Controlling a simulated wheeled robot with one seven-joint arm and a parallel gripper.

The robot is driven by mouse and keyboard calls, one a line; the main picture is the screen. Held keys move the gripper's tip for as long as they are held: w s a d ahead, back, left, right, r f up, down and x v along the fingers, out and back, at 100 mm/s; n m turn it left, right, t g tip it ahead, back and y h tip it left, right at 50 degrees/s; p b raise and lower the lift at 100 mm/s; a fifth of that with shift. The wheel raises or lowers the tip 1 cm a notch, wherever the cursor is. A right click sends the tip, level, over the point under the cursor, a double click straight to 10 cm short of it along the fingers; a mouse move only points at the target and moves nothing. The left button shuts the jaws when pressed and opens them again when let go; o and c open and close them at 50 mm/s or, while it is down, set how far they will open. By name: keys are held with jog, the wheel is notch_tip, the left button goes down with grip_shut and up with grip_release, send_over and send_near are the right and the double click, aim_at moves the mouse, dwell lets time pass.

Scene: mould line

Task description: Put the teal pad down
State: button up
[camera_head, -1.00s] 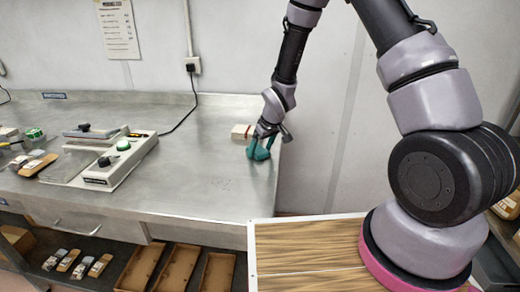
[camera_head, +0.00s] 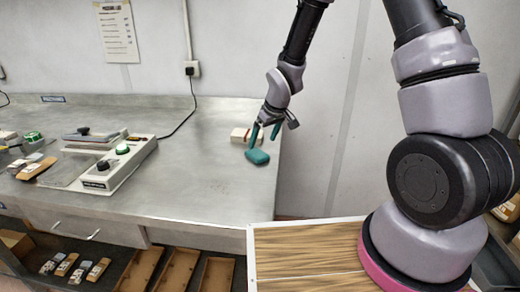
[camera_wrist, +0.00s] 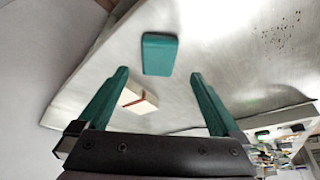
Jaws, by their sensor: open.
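The teal pad (camera_head: 257,157) lies flat on the metal bench (camera_head: 200,185), near its right end. It also shows in the wrist view (camera_wrist: 159,54), beyond the fingertips and apart from them. My gripper (camera_head: 264,136) is open and empty, just above and behind the pad. In the wrist view its two teal fingers (camera_wrist: 160,75) are spread wide with nothing between them.
A cream block with a red band (camera_head: 246,134) lies just behind the pad. A sealer-like machine (camera_head: 117,162) with a green knob stands at the left. The bench between machine and pad is clear. Trays (camera_head: 180,270) sit on a shelf below.

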jog(key=s+d+r+m+t, duration=0.1)
jog(key=s+d+r+m, duration=0.2)
jog(key=r, duration=0.5)
jog(key=s+d+r+m+h, duration=0.1)
jog(key=s+d+r, duration=0.1)
jog(key=d+r, duration=0.5)
jog(key=s+d+r+m+t, duration=0.1)
jog(key=s+d+r+m, duration=0.15)
jog(key=r, duration=0.55)
jog(key=s+d+r+m, duration=0.2)
jog(key=s+d+r, duration=0.1)
jog(key=s, duration=0.4)
jog(key=s+d+r+m+t, duration=0.1)
jog(key=s+d+r+m, duration=0.1)
jog(key=s+r, duration=0.4)
jog(key=shift+s+d+r+t+y, duration=0.3)
jog(key=shift+s+d, duration=0.15)
jog(key=shift+s, duration=0.5)
jog(key=shift+m, duration=0.25)
